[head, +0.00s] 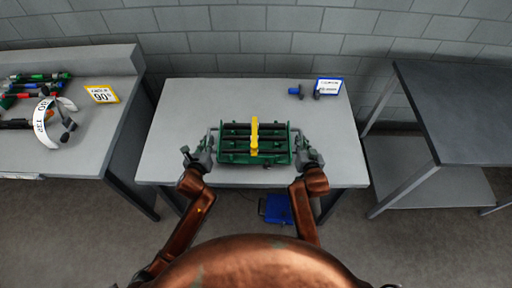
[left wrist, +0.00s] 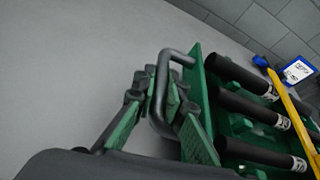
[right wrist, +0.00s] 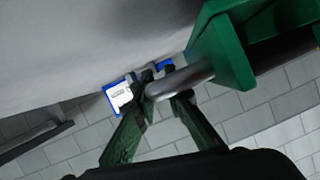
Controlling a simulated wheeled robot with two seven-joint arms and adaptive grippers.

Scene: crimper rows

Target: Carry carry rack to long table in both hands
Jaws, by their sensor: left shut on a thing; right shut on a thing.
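The carry rack (head: 227,156) is a green frame holding several black cylinders, with a yellow bar (head: 254,138) across its middle. In the head view it is at the front half of a light grey table (head: 180,110); whether it touches the top I cannot tell. My left gripper (head: 200,152) is shut on the grey handle at the rack's left end, and this handle (left wrist: 158,95) shows between the fingers in the left wrist view. My right gripper (head: 308,152) is shut on the right-end handle (right wrist: 180,80). The task does not show which table is the long one.
A left bench (head: 90,145) bears coloured tools, a white curved scale (head: 42,124) and a yellow-edged sign (head: 102,94). A dark table (head: 460,110) stands at right. A blue-edged sign (head: 328,87) and small blue part (head: 296,91) are behind the rack. A blue item (head: 279,209) is below.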

